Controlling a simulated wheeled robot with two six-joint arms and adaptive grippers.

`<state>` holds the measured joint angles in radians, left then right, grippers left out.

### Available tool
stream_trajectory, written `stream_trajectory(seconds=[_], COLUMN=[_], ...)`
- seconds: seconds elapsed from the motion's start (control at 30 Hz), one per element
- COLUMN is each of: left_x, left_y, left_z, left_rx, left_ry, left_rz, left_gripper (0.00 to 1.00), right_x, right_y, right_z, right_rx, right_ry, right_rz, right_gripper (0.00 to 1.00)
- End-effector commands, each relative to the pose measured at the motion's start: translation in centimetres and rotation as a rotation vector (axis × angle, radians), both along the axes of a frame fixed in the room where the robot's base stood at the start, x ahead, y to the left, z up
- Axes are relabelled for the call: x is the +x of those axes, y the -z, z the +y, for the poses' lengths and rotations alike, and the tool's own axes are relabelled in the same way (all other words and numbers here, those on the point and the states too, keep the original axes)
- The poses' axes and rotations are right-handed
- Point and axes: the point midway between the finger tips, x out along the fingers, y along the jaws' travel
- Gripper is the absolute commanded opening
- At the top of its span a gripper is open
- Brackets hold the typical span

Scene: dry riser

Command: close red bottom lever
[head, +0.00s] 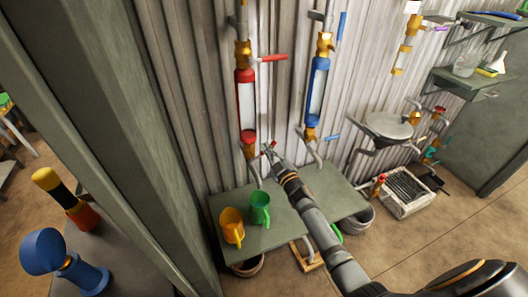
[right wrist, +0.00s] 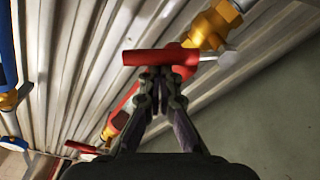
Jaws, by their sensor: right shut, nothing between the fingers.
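The red riser (head: 246,98) is a vertical pipe on the corrugated wall, with a brass valve at each end. Its red bottom lever (head: 272,146) is partly hidden by my right gripper (head: 269,152) in the head view. In the right wrist view the lever (right wrist: 150,57) sticks out sideways from the brass bottom valve (right wrist: 209,27). My right gripper (right wrist: 160,74) is shut and empty, its fingertips right at the lever's edge. I cannot tell whether they touch. The red top lever (head: 273,58) sticks out to the right. My left gripper is not in view.
The blue riser (head: 317,90) stands to the right, with its own blue levers. Below is a green table (head: 285,222) with a yellow mug (head: 232,226) and a green mug (head: 260,208). A round basin (head: 389,126) is further right. A grey-green post (head: 140,120) bounds the left.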

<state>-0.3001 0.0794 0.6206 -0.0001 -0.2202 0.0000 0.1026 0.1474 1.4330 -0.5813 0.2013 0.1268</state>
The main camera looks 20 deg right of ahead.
Motion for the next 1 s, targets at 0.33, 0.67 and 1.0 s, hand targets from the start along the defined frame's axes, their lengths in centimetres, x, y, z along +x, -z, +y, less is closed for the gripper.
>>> stream_trajectory(seconds=[0.33,0.67,1.0], left_x=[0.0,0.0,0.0], left_y=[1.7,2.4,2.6], left_z=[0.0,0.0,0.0], left_rx=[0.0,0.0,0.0], left_ry=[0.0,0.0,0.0], left_rz=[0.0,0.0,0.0], left_gripper=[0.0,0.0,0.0], right_x=[0.1,0.1,0.1], right_y=[2.0,3.2,3.7], right_z=[-1.5,-2.2,-2.4], right_rx=[0.316,0.532,0.625], right_ry=[0.001,0.0,0.0], right_rz=[0.013,0.02,0.023], right_gripper=[0.0,0.0,0.0])
